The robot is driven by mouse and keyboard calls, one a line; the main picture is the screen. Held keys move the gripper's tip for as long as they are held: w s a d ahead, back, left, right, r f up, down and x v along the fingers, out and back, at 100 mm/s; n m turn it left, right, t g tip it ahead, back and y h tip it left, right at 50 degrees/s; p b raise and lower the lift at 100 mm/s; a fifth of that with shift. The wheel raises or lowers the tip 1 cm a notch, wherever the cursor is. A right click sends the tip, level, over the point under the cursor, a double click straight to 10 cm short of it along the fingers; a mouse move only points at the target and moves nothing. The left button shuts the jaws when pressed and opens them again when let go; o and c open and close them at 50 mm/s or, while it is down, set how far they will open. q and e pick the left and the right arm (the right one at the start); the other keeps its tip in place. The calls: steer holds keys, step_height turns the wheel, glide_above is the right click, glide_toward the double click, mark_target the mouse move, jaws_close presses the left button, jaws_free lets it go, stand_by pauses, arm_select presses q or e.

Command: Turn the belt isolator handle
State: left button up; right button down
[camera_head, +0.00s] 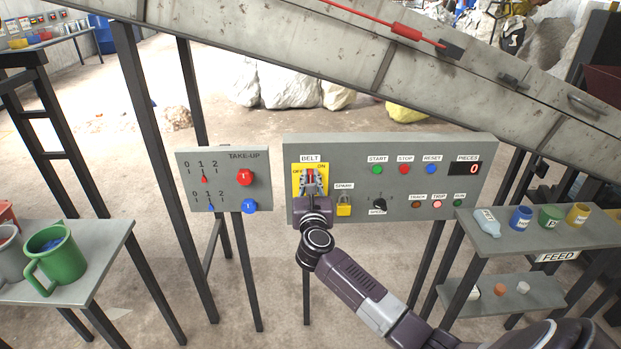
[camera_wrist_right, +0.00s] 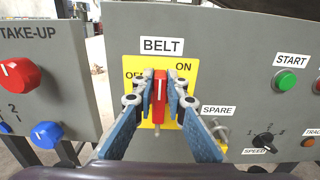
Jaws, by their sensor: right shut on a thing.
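The belt isolator's red handle (camera_wrist_right: 160,92) stands about upright on a yellow plate (camera_wrist_right: 133,70) under the BELT label, with OFF on the left and ON at the upper right. My right gripper (camera_head: 310,179) is shut on the handle, one blue-padded finger on each side in the right wrist view. The fingers hide part of the plate and most of the OFF word. In the head view the plate sits at the left end of the grey control panel (camera_head: 400,155). My left gripper is not in view.
Right of the handle are a yellow padlock (camera_head: 344,206) under SPARE and a black speed knob (camera_head: 379,204). A TAKE-UP box (camera_head: 222,180) with red and blue knobs stands left. A sloping conveyor beam (camera_head: 330,45) crosses above. Shelves with mugs flank both sides.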

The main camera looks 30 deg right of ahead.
steer(key=shift+w+a+f+n+p, duration=0.25)
steer(key=shift+a+f+n+p, duration=0.2)
steer(key=shift+n+p, duration=1.95)
steer(key=shift+w+a+f+n+p, duration=0.35)
steer(key=shift+n+p, duration=0.7)
steer(key=shift+n, duration=2.55)
steer(key=shift+w+a+f+n+p, duration=0.1)
steer(key=shift+a+f+n+p, duration=0.45)
steer(key=shift+n+p, duration=1.85)
steer(key=shift+d+f+n+b, duration=0.1)
steer(key=shift+d+n+b, duration=0.05)
steer(key=shift+n+b, duration=0.6)
steer(key=c, duration=1.9)
jaws_free()
steer(key=shift+c, duration=0.2)
steer(key=shift+s, duration=0.1)
